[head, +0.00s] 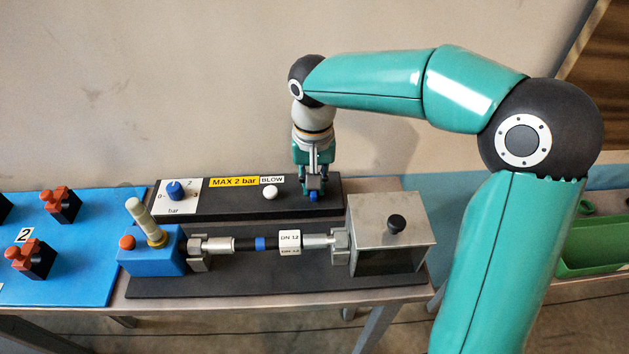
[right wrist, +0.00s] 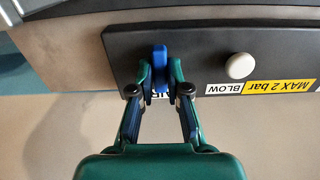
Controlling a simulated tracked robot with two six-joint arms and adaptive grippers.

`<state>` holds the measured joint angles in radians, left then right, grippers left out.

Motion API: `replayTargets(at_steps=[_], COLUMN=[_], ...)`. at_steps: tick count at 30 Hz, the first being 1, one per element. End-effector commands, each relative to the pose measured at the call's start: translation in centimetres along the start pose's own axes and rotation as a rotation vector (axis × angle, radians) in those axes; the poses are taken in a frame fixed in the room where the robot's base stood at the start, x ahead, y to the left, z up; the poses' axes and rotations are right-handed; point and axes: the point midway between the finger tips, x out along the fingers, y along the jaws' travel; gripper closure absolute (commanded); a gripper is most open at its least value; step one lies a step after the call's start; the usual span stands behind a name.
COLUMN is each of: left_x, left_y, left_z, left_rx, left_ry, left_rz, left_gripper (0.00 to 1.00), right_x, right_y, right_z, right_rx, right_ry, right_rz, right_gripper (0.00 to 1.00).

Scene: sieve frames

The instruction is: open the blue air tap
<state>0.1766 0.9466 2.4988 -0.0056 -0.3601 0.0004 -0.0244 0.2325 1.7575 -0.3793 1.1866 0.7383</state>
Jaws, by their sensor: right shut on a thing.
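The blue air tap (head: 313,196) sits at the right end of the black panel, under my right gripper (head: 313,180). In the right wrist view the blue tap handle (right wrist: 160,68) stands between the two fingers of my right gripper (right wrist: 160,80), which is shut on it. The handle's long side points away from my wrist there, across the panel's width. Part of a label beside the tap is hidden by the fingers. My left gripper is not in view.
The black panel (head: 230,204) also bears a white button (head: 270,192) and a blue pressure knob (head: 175,190). In front are a blue block (head: 150,262), a pipe with a DN 12 label (head: 289,241) and a metal box (head: 390,250). Orange-topped clamps (head: 60,203) stand left.

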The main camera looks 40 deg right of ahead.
Motion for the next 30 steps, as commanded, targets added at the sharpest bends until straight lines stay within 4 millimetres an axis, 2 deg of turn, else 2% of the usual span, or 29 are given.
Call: replayTargets(at_steps=[1, 2, 6, 15, 19, 23, 30], left_x=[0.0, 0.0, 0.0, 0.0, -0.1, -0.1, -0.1], left_y=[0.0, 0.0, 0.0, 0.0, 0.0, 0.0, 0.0], left_z=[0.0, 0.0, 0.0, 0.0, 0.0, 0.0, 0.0], left_rx=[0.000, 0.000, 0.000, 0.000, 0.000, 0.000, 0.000], left_ry=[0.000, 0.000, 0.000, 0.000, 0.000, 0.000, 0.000], left_rz=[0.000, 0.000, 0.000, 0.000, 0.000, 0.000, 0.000], left_gripper=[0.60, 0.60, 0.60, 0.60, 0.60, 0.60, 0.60], right_x=[-0.2, -0.2, -0.1, -0.1, -0.7, -2.4, -7.2], right_y=[0.0, 0.0, 0.0, 0.0, 0.0, -0.1, -0.1], right_z=[-0.1, -0.1, -0.1, 0.0, 0.0, -0.1, -0.1], right_rx=[0.004, 0.004, 0.003, 0.001, 0.001, 0.001, 0.001], right_ry=[0.005, 0.004, 0.003, 0.001, 0.001, 0.004, 0.005], right_rz=[-0.003, -0.003, -0.002, -0.001, -0.001, -0.003, -0.004], right_gripper=[1.00, 0.83, 0.60, 0.59, 0.59, 0.59, 0.59])
